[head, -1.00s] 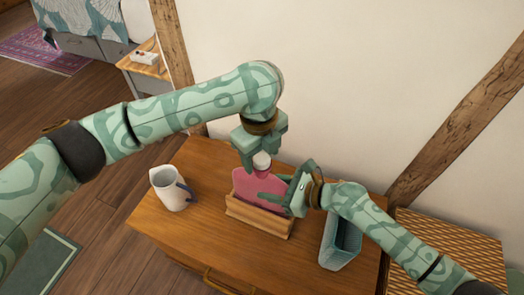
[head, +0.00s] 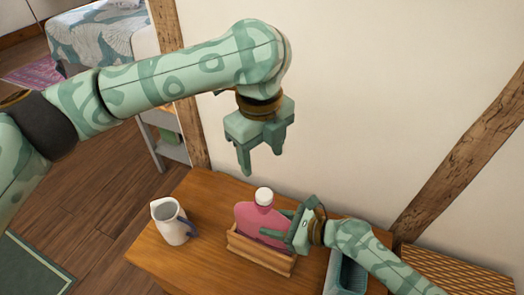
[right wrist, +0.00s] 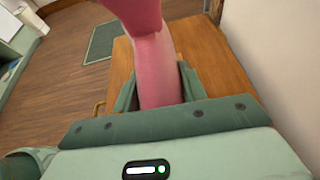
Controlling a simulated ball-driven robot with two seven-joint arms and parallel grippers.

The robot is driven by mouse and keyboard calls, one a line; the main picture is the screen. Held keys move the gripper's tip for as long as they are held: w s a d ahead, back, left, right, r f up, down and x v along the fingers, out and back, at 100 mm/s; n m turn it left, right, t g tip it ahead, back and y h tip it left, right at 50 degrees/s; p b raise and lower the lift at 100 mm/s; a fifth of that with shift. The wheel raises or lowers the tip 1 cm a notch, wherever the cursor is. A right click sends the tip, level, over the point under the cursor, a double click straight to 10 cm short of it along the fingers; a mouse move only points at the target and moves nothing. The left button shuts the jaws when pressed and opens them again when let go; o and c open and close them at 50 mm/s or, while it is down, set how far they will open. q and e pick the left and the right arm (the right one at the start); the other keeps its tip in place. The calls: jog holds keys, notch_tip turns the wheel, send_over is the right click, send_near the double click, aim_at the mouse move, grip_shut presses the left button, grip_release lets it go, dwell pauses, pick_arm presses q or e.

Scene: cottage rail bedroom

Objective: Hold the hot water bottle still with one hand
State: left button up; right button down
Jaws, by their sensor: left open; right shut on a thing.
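The pink hot water bottle (head: 250,217) stands upright in a wooden holder (head: 258,255) on the wooden dresser, with a white cap (head: 264,196) on its neck. My right gripper (head: 277,223) is shut on the bottle's right side. In the right wrist view the bottle (right wrist: 158,72) runs between the two green fingers. My left gripper (head: 262,161) is open and empty. It hangs above the cap, clear of it, with its fingers pointing down. The bottle's lower part is hidden by the holder.
A white jug (head: 170,219) with a dark handle stands left on the dresser (head: 200,255). A blue-green basket (head: 344,272) stands at the right, partly behind my right arm. The wall rises close behind the dresser.

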jog(key=c, duration=0.7)
grip_release()
pick_arm(q)
jog(key=shift+t, duration=0.3)
jog(key=shift+s+r+p, duration=0.2)
jog(key=shift+r+p, duration=0.75)
jog(key=shift+r, duration=0.4)
jog(key=shift+s+r+p, duration=0.15)
jog(key=shift+r+p, duration=0.75)
jog(key=shift+r, duration=0.4)
pick_arm(e)
jog(key=shift+v, duration=8.15)
pick_arm(q)
jog(key=shift+r, duration=0.1)
